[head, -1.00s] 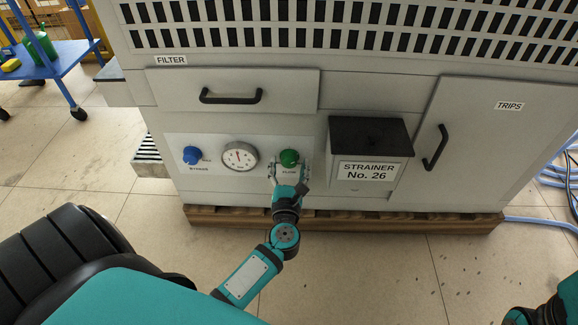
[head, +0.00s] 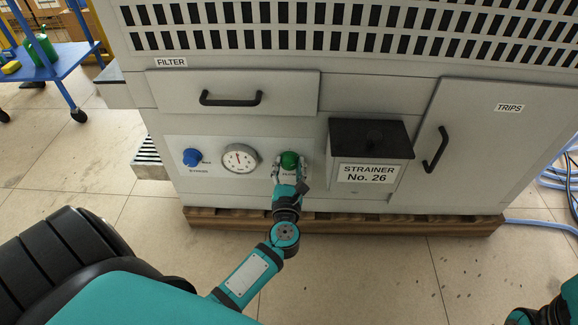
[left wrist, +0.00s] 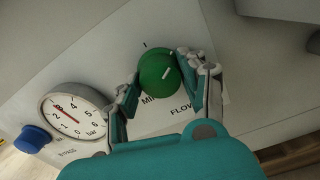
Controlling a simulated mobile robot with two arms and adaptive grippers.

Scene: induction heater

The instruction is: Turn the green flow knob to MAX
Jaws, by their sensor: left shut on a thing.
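The green flow knob (head: 289,158) is on the light panel at the front of the machine, right of the round gauge. My left gripper (head: 289,168) is shut on it, with its fingers at the knob's sides. In the left wrist view the green knob (left wrist: 159,72) sits between the fingers of my left gripper (left wrist: 160,92), with a short white line on its face. The letters "MI" and "FLOW" show beside it, partly covered by the fingers. No MAX label is readable. My right gripper cannot be made out.
A blue knob (head: 192,157) and a gauge (head: 240,158) are left of the green knob. The strainer box (head: 371,151) juts out to its right. A drawer with a black handle (head: 231,98) is above. The machine stands on a wooden pallet (head: 350,224).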

